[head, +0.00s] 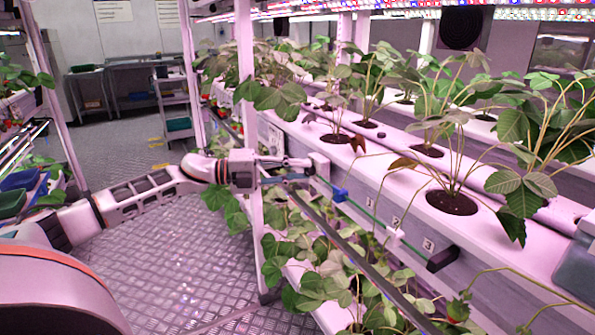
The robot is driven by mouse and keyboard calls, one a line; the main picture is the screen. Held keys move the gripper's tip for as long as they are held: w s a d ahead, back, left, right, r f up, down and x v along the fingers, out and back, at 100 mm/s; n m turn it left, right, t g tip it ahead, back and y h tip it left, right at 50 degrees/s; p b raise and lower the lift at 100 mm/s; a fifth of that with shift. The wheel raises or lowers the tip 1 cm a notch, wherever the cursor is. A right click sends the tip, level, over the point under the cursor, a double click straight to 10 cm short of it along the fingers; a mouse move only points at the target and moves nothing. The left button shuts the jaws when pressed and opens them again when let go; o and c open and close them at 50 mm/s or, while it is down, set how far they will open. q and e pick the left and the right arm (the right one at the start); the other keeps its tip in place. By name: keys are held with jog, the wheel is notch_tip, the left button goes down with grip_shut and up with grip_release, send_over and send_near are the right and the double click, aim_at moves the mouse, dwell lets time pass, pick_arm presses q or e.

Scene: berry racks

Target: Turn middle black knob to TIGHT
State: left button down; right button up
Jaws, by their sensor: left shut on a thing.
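My left gripper (298,171) reaches in from the left at the far end of the near planting rack. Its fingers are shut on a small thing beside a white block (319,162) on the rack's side. The fingers largely hide this thing, and I cannot make out a knob pointer or a TIGHT mark. A black handle-like part (443,258) sits nearer on the same side, at the end of a thin green line, apart from the gripper. My right gripper is not in view.
A blue clip (340,194) and a white clip (394,237) sit along the green line. Strawberry plants (452,200) grow from the white trough (385,165), with leaves hanging below. A dark rail (350,250) runs along the rack. The metal floor (165,235) at left is open.

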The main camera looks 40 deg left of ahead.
pick_arm(q)
jog(key=shift+m, duration=0.4)
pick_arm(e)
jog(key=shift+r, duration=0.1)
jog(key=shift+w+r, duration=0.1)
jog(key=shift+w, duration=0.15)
pick_arm(q)
jog(key=c, duration=1.8)
grip_release()
jog(key=shift+c, duration=0.2)
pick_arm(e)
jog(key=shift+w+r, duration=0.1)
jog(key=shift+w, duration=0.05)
pick_arm(q)
jog(key=shift+v, duration=1.1)
jog(key=v, duration=0.9)
jog(key=shift+s+a+r, duration=0.2)
jog(key=shift+s+a, duration=0.05)
jog(key=shift+s, duration=0.05)
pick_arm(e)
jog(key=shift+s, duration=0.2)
